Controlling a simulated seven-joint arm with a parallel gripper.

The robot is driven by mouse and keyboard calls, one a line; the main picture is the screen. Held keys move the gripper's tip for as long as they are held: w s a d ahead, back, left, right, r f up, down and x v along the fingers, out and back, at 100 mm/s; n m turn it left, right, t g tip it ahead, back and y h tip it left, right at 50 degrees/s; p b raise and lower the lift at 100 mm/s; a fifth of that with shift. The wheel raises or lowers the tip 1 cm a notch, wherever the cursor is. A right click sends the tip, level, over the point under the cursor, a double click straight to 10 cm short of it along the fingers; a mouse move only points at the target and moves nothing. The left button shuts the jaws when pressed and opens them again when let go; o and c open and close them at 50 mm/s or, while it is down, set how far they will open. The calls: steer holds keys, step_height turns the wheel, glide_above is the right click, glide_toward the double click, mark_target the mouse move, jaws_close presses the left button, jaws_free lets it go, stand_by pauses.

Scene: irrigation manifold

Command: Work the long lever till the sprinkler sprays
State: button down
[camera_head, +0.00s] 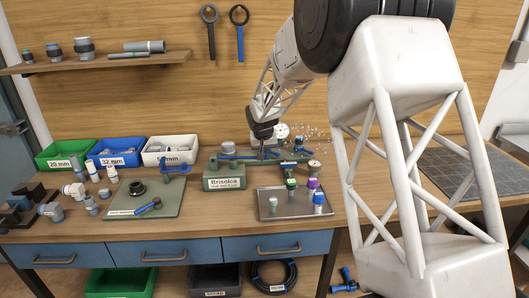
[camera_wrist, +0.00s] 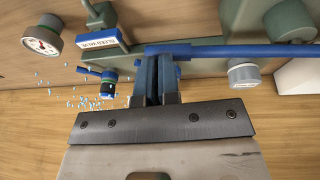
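The irrigation manifold, a green-grey base labelled "Brisolca" (camera_head: 225,183), stands on the bench in the head view. A long blue lever (camera_wrist: 250,51) runs across the wrist view to the right from my fingertips. My gripper (camera_wrist: 158,62) has its fingers close together at the lever's left end, seemingly against it; the exact contact is hidden. It also shows over the manifold in the head view (camera_head: 262,147). A small sprinkler head with a blue body (camera_wrist: 107,88) is left of the fingers. Pale blue droplets (camera_wrist: 84,103) hang in the air beside it, and the spray also shows in the head view (camera_head: 314,133).
A round gauge (camera_wrist: 41,42) and a blue-and-white label block (camera_wrist: 102,39) sit near the fingers. A metal tray (camera_head: 270,213) with coloured-top fittings stands in front of the manifold. A green mat (camera_head: 170,200) with parts lies left. Bins (camera_head: 118,150) line the back left.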

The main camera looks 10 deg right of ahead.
step_height(320, 180, up, 4)
steer(key=shift+d+f, duration=0.1)
steer(key=shift+f, duration=0.15)
step_height(320, 180, up, 10)
steer(key=s+d, duration=0.2)
steer(key=s, duration=0.1)
steer(key=shift+f, duration=0.1)
stand_by(0.7)
steer(key=a+r, duration=0.5)
steer(key=r, duration=0.1)
steer(key=shift+w+a+r, duration=0.15)
steer(key=shift+a+r, duration=0.15)
steer(key=shift+f, duration=0.15)
steer(key=shift+s+d+x, duration=0.1)
steer(key=shift+s+x, duration=0.1)
steer(key=shift+x, duration=2.05)
steer(key=shift+s+d+x, duration=0.1)
steer(key=shift+s+x, duration=0.1)
steer(key=shift+x, duration=2.05)
steer(key=shift+s+d+x, duration=0.1)
steer(key=shift+s+x, duration=0.1)
steer(key=shift+x, duration=2.05)
